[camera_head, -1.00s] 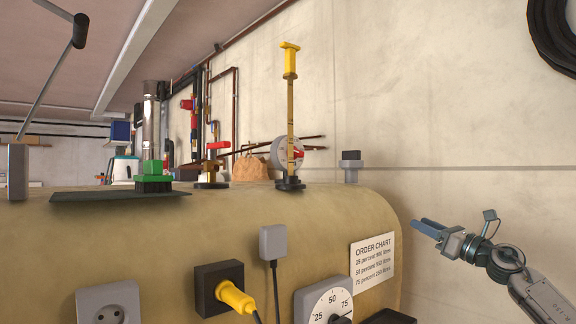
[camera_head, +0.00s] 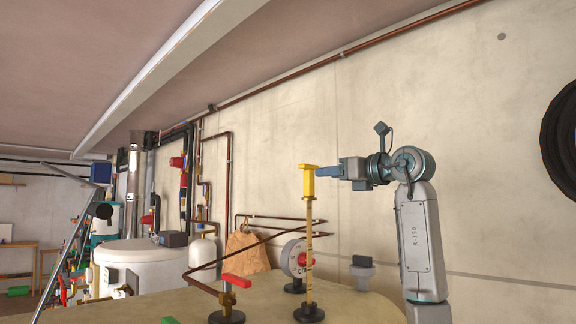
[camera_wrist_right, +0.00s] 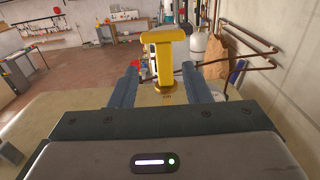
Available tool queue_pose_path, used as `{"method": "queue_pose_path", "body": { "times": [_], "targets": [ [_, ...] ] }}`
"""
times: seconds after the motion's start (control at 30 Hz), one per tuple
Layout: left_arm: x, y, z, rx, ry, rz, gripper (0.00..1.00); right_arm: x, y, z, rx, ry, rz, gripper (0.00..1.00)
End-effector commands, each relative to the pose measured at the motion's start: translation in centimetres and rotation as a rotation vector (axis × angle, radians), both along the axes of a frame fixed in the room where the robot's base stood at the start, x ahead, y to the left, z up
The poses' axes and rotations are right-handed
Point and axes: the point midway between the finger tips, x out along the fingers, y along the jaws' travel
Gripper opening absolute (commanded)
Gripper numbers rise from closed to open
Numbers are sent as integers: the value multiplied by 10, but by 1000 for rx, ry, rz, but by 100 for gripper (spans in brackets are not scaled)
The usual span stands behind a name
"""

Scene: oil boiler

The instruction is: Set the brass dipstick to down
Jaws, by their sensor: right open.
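The brass dipstick (camera_head: 309,240) stands upright, raised out of its black base on the tank, with a yellow T-shaped handle (camera_head: 308,182) on top. My right gripper (camera_head: 322,171) is at the handle, coming from the right in the head view. In the right wrist view the yellow handle (camera_wrist_right: 162,60) stands between the two blue-grey fingertips of my open gripper (camera_wrist_right: 162,82), with a gap on each side. My left gripper is not in view.
The tan tank top (camera_head: 260,300) lies below. A round gauge (camera_head: 294,258), a red-handled valve (camera_head: 236,281) and a grey capped fitting (camera_head: 362,270) stand near the dipstick. The concrete wall (camera_head: 480,170) is behind.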

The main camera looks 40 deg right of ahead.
Motion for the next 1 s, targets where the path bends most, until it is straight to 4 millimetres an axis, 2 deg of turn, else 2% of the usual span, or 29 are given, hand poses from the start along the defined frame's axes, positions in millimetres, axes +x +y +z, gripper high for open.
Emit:
{"method": "queue_pose_path", "body": {
  "times": [0.4, 0.53, 0.7, 1.0],
  "targets": [
    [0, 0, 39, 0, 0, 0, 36, 73, 7, 2, 1, 4, 3, 44],
    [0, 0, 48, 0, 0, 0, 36, 91, 8, 1, -1, 3, 4, 44],
    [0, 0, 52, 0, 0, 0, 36, 102, 9, -1, -1, 1, 2, 44],
    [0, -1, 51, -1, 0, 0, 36, 104, 9, -2, -2, 0, 2, 42]
  ]
}}
